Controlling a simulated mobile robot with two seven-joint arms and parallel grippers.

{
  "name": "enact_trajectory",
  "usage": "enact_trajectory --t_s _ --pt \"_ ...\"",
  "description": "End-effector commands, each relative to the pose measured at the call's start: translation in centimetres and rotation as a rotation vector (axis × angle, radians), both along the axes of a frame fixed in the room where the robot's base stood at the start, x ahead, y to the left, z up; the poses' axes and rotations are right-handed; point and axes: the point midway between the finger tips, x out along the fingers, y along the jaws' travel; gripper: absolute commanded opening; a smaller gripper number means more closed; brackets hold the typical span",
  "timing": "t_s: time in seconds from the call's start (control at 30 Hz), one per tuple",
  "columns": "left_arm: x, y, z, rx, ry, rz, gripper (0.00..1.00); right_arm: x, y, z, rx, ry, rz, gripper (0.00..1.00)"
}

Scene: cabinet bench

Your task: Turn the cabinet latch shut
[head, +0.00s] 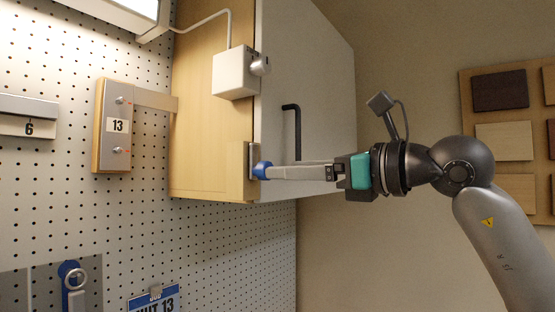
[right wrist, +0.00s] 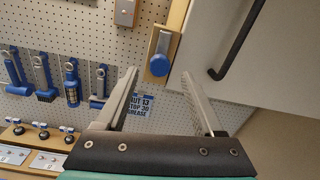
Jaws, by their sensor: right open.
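The cabinet latch is a metal lever with a blue knob (head: 262,170) at the lower front edge of the wooden cabinet (head: 205,150). In the right wrist view the metal lever (right wrist: 163,43) points down in the picture, with its blue end (right wrist: 159,66) at the bottom. My right gripper (head: 272,172) comes in from the right, its fingertips close to the blue knob. In the right wrist view its fingers (right wrist: 159,73) are open, and the knob appears between the tips. I cannot tell whether they touch it. My left gripper is not in view.
The grey cabinet door (head: 325,90) with its black handle (head: 293,108) lies flat against the cabinet front. A white box (head: 233,75) with a round knob sits above the latch. Blue-handled tools (right wrist: 72,80) hang on the pegboard (head: 60,200). The space below the cabinet is clear.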

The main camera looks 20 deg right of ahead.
Motion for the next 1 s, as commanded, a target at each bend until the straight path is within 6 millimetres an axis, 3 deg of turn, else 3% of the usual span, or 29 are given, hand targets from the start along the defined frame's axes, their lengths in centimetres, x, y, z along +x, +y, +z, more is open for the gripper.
enact_trajectory --t_s 0.23,0.6,1.0 --pt "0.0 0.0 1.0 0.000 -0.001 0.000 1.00 2.5 1.8 0.1 0.000 -0.001 0.002 0.69" --pt "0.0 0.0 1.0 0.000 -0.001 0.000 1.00 2.9 2.1 -0.1 -0.001 -0.001 0.000 0.69" --pt "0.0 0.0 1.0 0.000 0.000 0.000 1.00 2.9 2.1 0.0 -0.001 0.001 0.000 0.24"
